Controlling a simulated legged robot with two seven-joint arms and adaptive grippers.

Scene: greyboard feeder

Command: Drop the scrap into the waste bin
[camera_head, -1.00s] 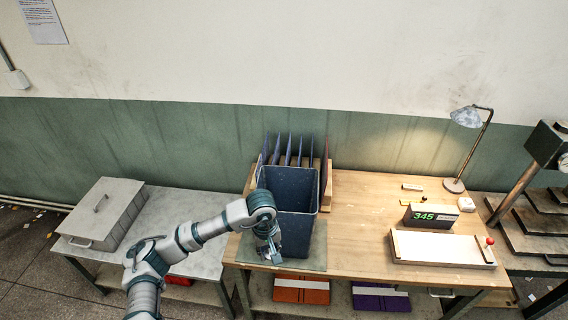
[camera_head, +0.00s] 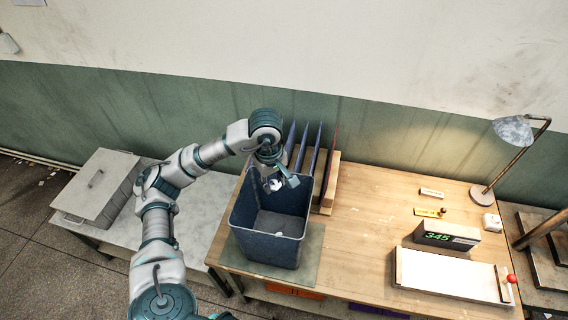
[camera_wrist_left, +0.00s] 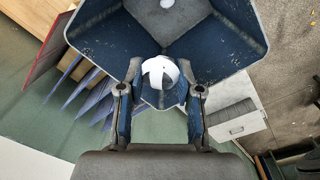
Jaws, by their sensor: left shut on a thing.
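The waste bin (camera_head: 262,250) is a dark blue, speckled, open-topped box standing upright at the left end of the wooden bench. My left gripper (camera_head: 278,183) is over its back rim, pointing down at the opening. It is shut on the scrap (camera_head: 275,185), a white curled strip. In the left wrist view the scrap (camera_wrist_left: 160,70) shows as a loop between the fingers, with the bin's inner walls (camera_wrist_left: 215,45) behind it. A small pale patch lies on the bin floor at the top edge of that view. My right gripper is not in view.
Dark blue upright boards (camera_head: 318,150) in a wooden rack stand right behind the bin. A grey lidded box (camera_head: 100,188) is on the table at left. A display reading 345 (camera_head: 446,236), a white board (camera_head: 450,275) and a lamp (camera_head: 513,130) stand at right. The bench middle is clear.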

